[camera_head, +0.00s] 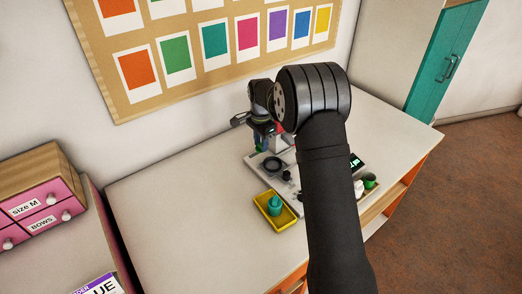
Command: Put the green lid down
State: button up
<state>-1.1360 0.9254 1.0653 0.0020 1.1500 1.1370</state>
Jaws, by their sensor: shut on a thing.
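My gripper (264,132) is above the far left part of a pale board (256,160) on the white table. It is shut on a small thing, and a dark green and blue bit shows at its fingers. I take this as the green lid, but its shape is mostly hidden by my gripper and the small size. A round dark ring (272,164) sits on the board below my gripper. A dark green round piece (370,180) stands at the board's right end, beside a small white piece (359,188).
A yellow tray (288,221) holding a teal piece (275,205) lies in front of the board. A dark display with green marks (356,161) is at the right. My arm hides the board's middle. The table's left side is clear. A pink drawer unit (40,200) stands at the left.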

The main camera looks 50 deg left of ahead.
jog(key=shift+f, duration=1.8)
jog(key=shift+f, duration=0.1)
jog(key=o, duration=0.7)
jog(key=shift+c, duration=0.2)
notch_tip(320, 180, up, 12)
jog(key=shift+r, duration=0.1)
jog(key=shift+f, duration=4.2)
